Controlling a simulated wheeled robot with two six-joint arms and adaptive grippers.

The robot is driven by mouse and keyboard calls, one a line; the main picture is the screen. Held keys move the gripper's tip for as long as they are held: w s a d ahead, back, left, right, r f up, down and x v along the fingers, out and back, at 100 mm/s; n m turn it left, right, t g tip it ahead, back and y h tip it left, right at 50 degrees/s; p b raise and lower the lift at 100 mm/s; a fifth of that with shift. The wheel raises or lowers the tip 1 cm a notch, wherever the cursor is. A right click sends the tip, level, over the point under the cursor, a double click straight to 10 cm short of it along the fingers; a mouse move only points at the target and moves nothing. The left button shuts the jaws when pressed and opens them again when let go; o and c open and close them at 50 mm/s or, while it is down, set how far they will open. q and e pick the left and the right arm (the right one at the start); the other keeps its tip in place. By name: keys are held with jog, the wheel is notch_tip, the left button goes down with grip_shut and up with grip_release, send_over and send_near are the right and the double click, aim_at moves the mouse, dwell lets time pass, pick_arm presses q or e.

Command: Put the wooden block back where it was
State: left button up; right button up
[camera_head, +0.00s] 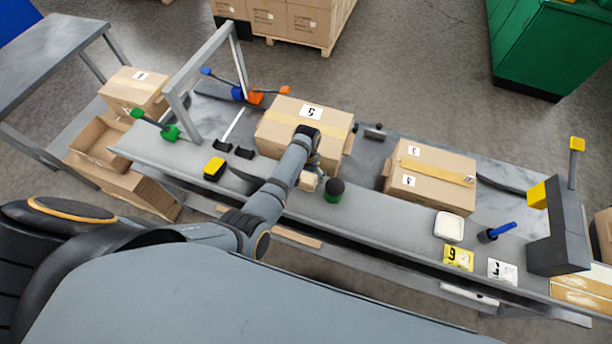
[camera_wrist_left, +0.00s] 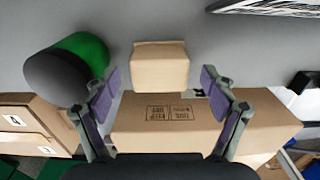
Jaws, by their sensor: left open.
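The small wooden block (camera_head: 308,182) stands on the grey bench, in front of the large cardboard box marked 5 (camera_head: 285,112). In the left wrist view the block (camera_wrist_left: 160,70) shows pale and square between my finger pads, with a gap on both sides. My left gripper (camera_wrist_left: 159,85) is open and points at the block. In the head view my left arm hides much of the gripper. My right gripper is in neither view.
A green and black cylinder (camera_head: 333,190) stands close to the block, also beside the left finger in the wrist view (camera_wrist_left: 68,68). A taped box (camera_head: 430,178), a white dish (camera_head: 449,227) and number cards lie to the right. A metal frame (camera_head: 183,105) stands left.

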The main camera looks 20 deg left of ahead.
aim_at(306, 179)
pick_arm(q)
notch_tip(306, 179, up, 7)
jog(key=p, duration=0.5)
jog(key=shift+r, duration=0.9)
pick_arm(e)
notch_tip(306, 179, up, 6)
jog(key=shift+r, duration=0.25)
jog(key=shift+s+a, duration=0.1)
